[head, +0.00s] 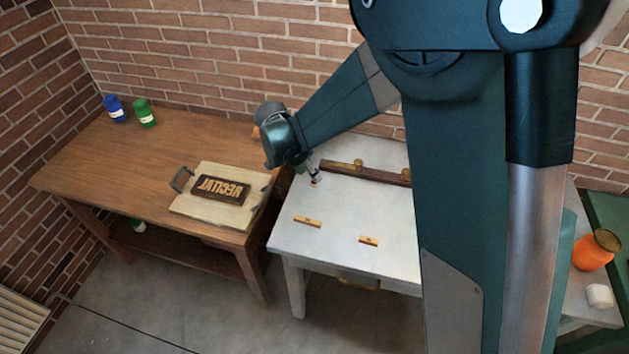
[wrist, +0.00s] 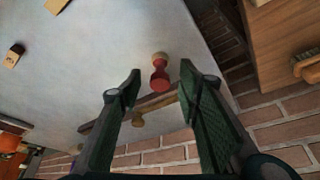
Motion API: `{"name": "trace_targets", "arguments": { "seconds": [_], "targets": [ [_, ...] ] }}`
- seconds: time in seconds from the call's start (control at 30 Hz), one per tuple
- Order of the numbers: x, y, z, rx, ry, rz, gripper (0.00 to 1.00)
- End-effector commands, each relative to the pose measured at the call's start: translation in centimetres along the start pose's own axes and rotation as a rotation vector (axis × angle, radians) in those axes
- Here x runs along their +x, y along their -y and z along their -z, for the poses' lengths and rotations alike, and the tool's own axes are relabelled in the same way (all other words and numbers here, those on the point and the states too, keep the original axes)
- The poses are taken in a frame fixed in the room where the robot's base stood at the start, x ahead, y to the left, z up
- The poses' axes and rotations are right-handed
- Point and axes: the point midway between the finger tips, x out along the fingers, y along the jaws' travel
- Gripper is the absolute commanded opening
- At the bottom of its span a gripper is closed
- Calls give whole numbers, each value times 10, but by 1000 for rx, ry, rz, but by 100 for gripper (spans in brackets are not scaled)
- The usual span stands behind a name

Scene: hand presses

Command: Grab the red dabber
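The red dabber (wrist: 159,78), with a pale wooden end, shows in the wrist view on the pale grey table (wrist: 75,75). My gripper (wrist: 160,70) is open, one fingertip on each side of the dabber in that view, with gaps between. I cannot tell how far the fingertips are above it. In the head view my gripper (head: 313,174) points down over the left back part of the grey table (head: 340,215). I cannot make out the red dabber there.
A dark wooden bar with knobs (head: 345,169) lies along the table's back, near my gripper. Two small wooden blocks (head: 307,221) (head: 368,240) lie nearer the front.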

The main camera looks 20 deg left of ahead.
Motion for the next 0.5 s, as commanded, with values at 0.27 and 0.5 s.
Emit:
{"name": "trace_targets", "arguments": {
  "seconds": [0.27, 0.5],
  "targets": [
    [1, 0, 0, 0, 0, 0, 34],
    [20, 0, 1, 0, 0, 0, 34]
  ]
}}
